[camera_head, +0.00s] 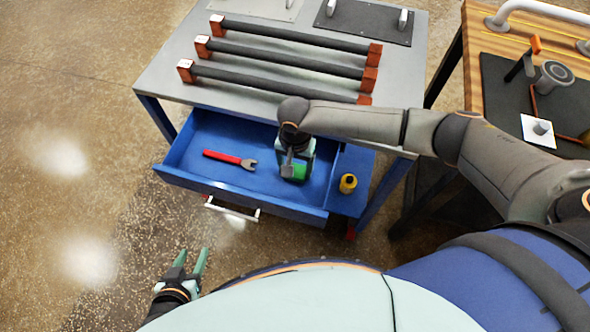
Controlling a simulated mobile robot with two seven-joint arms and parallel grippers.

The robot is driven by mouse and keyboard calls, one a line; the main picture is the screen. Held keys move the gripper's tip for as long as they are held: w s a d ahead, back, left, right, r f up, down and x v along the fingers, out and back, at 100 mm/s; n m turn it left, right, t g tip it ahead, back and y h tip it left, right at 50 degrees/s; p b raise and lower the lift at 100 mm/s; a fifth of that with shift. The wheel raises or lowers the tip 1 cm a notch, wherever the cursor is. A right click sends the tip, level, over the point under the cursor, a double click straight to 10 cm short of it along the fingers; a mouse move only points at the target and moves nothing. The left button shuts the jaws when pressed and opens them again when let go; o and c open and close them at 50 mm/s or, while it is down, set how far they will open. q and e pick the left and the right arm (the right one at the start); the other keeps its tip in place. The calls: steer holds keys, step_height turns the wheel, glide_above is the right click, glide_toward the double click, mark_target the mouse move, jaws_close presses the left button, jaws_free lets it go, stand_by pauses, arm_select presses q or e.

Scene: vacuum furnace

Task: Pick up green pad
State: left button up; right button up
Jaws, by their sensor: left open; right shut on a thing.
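The green pad (300,172) is in the right part of the open blue drawer (225,187), under my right gripper. My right gripper (294,172) comes down into the drawer from above and is shut on the green pad. The gripper hides part of the pad, and I cannot tell whether the pad is still touching the drawer floor. My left gripper (190,265) is open and empty, low over the floor in front of the cart, apart from the drawer.
A red wrench (228,158) lies in the drawer, left of the pad. A yellow bottle (348,184) stands to its right. Dark bars with red ends (280,75) lie on the grey cart top (170,75). A wooden workbench (485,40) with tools is at right. Floor at left is clear.

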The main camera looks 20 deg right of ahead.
steer(key=c, duration=0.5)
steer(key=shift+r, duration=0.1)
